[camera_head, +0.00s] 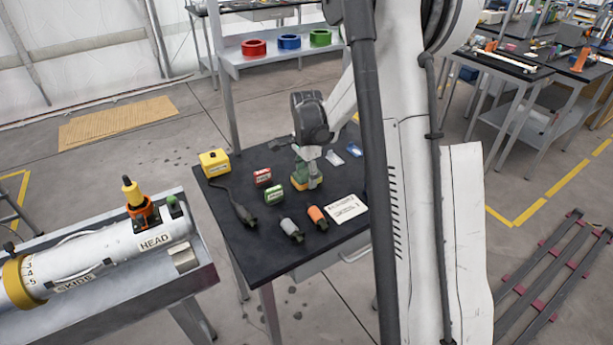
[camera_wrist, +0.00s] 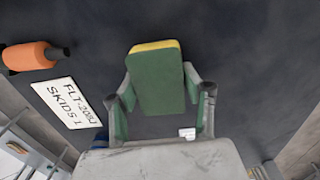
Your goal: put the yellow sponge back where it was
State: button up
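The sponge is green on top with a yellow layer below. It shows between my fingers in the wrist view (camera_wrist: 160,82) and at the middle of the dark table in the head view (camera_head: 298,182). My gripper (camera_head: 308,178) points down over it. In the wrist view my gripper (camera_wrist: 159,84) has a fingertip against each side of the sponge, so it looks shut on it. I cannot tell whether the sponge rests on the table or is slightly above it.
A white tube (camera_head: 100,262) lies on a bench at left.

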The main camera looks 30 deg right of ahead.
aim_at(306, 172)
jog(key=o, duration=0.4)
jog(key=shift+r+p, duration=0.25)
jog(key=shift+p, duration=0.35)
notch_tip(306, 172, up, 12)
jog(key=s+a+r+n+t, duration=0.1)
jog(key=s+a+r+n, duration=0.35)
jog(key=r, duration=0.25)
jog(key=s+a+n+t, duration=0.3)
jog(key=s+a+n, duration=0.3)
jog(key=s, duration=0.5)
jog(key=s+a+n+t, duration=0.3)
jog(key=s+a+n, duration=0.4)
jog(key=s, duration=0.4)
jog(key=shift+a+r, duration=0.35)
